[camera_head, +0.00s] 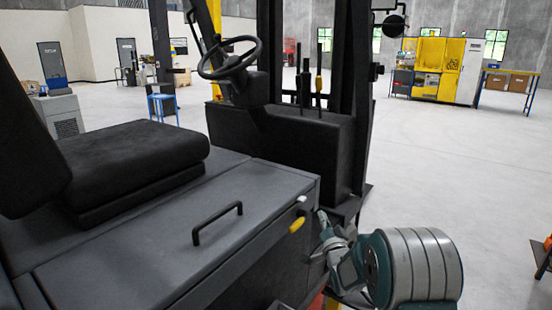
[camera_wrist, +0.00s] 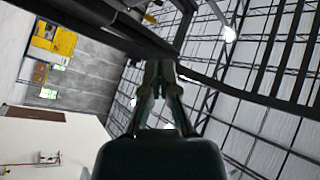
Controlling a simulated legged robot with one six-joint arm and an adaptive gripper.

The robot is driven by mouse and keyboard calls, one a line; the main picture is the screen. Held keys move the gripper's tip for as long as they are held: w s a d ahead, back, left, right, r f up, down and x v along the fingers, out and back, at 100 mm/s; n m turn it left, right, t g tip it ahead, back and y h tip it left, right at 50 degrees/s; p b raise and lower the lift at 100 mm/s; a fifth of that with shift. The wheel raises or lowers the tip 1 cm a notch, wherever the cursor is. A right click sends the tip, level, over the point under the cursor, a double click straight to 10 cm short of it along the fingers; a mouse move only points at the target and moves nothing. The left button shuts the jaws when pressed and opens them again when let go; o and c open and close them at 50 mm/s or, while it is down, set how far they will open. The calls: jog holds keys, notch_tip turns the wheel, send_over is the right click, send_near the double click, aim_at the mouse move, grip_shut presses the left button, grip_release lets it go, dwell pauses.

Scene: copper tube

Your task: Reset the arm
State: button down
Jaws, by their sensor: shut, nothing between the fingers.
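My gripper (camera_head: 323,218) is at the lower right of the head view, close beside the front corner of a dark forklift body (camera_head: 150,240). My teal and grey arm stretches back from it to the right. In the wrist view my gripper (camera_wrist: 160,72) points up the picture, its two fingers together with nothing between them. Whether the gripper touches the forklift cannot be told. No copper tube shows in either view.
The forklift has a black seat (camera_head: 130,165), a steering wheel (camera_head: 230,57), levers (camera_head: 312,85) and a lid handle (camera_head: 218,223). A yellow machine (camera_head: 436,66) and a blue-legged table (camera_head: 508,82) stand far back. Open floor (camera_head: 450,155) lies to the right.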

jog(key=s+d+r+n+g+h, duration=0.15)
jog(key=s+r+g, duration=0.25)
jog(key=s, duration=0.4)
jog(key=s+r+n+g+h, duration=0.1)
jog(key=s+r+g+h, duration=0.15)
jog(key=s+r, duration=0.35)
jog(key=s+f+n+g, duration=0.1)
jog(key=s+g, duration=0.2)
jog(key=s, duration=0.7)
jog(key=s+a+f+n+g, duration=0.1)
jog(key=s+f+n+g, duration=0.1)
jog(key=s, duration=0.8)
jog(key=s+f+n+g, duration=0.1)
jog(key=s+g, duration=0.3)
jog(key=s, duration=0.6)
jog(key=shift+a+f+y, duration=0.25)
jog(key=shift+f+y, duration=0.05)
jog(key=shift+f, duration=0.35)
jog(key=shift+n, duration=0.25)
